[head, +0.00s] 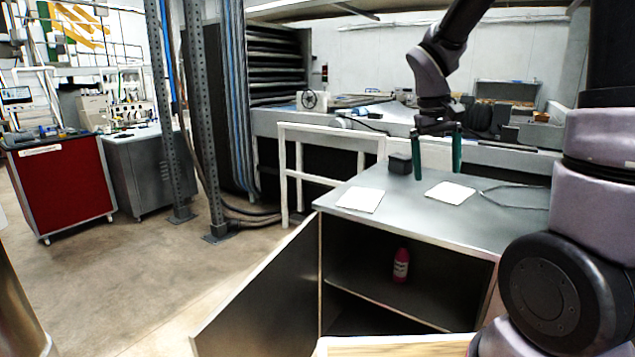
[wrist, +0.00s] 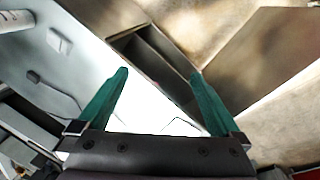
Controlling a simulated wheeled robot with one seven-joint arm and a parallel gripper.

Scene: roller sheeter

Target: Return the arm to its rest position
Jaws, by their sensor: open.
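My gripper (head: 436,168) has two green fingers and is open, with nothing between them. In the head view it hangs over the grey cabinet top, close above a white square sheet (head: 450,192). My arm (head: 433,70) reaches down to it from the upper right. In the wrist view the gripper's fingers (wrist: 160,84) are spread apart, with the cabinet (wrist: 88,50) below.
The cabinet (head: 400,219) has its door (head: 262,297) swung open, and a pink bottle (head: 401,266) stands inside. Another white sheet (head: 360,199) and a small dark box (head: 400,163) lie on top. A white rail frame (head: 325,160) stands behind.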

